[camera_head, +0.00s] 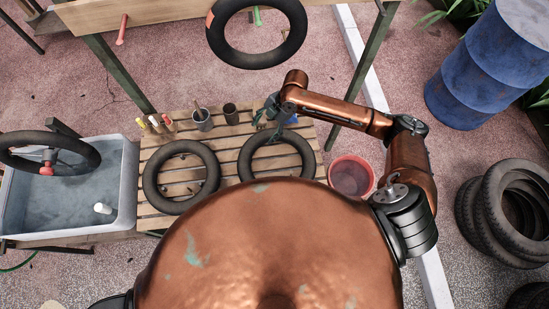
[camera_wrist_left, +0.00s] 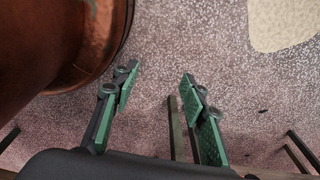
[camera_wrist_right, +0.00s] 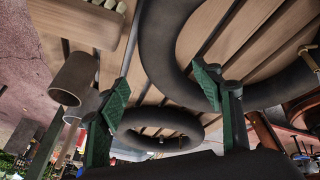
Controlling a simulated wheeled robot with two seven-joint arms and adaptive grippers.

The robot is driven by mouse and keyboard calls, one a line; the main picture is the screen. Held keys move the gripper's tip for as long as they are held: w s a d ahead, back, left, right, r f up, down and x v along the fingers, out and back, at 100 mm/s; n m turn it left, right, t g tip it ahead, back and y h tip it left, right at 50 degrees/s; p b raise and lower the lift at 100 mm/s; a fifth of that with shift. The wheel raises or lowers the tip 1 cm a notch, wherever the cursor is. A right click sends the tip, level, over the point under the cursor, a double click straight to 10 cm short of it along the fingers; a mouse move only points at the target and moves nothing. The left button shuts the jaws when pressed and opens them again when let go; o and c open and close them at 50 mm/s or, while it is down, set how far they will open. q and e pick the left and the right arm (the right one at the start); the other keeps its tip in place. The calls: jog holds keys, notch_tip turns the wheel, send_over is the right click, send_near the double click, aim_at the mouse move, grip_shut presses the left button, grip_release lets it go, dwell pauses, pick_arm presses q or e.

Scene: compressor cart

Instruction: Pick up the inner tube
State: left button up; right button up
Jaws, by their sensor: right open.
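Several black inner tubes show in the head view. One tube (camera_head: 246,161) lies on the right of the slatted bench and another (camera_head: 151,180) on its left. A third tube (camera_head: 257,60) hangs at the top, and a fourth (camera_head: 91,156) is held over the water tub. My right gripper (camera_head: 268,117) is open at the far edge of the right bench tube. In the right wrist view a tube (camera_wrist_right: 160,50) passes close by the right-hand finger; whether it touches is unclear. Another tube (camera_wrist_right: 125,140) lies beyond. My left gripper (camera_wrist_left: 158,88) is open and empty above the ground.
Two cups (camera_head: 202,122) and brush-like tools stand at the bench's back edge. The grey tub (camera_head: 128,185) is at the left, a red bucket (camera_head: 351,177) right of the bench. A blue barrel (camera_head: 475,85) and stacked tyres (camera_head: 490,215) stand farther right.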

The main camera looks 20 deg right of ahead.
aim_at(257, 140)
jog(key=shift+a+x, duration=0.2)
jog(key=shift+x, duration=1.3)
jog(key=x, duration=0.4)
jog(key=shift+s+a, duration=0.1)
jog(key=shift+s, duration=0.1)
jog(key=shift+f, duration=0.2)
pick_arm(q)
jog(key=shift+s, duration=0.65)
pick_arm(e)
jog(key=c, duration=1.2)
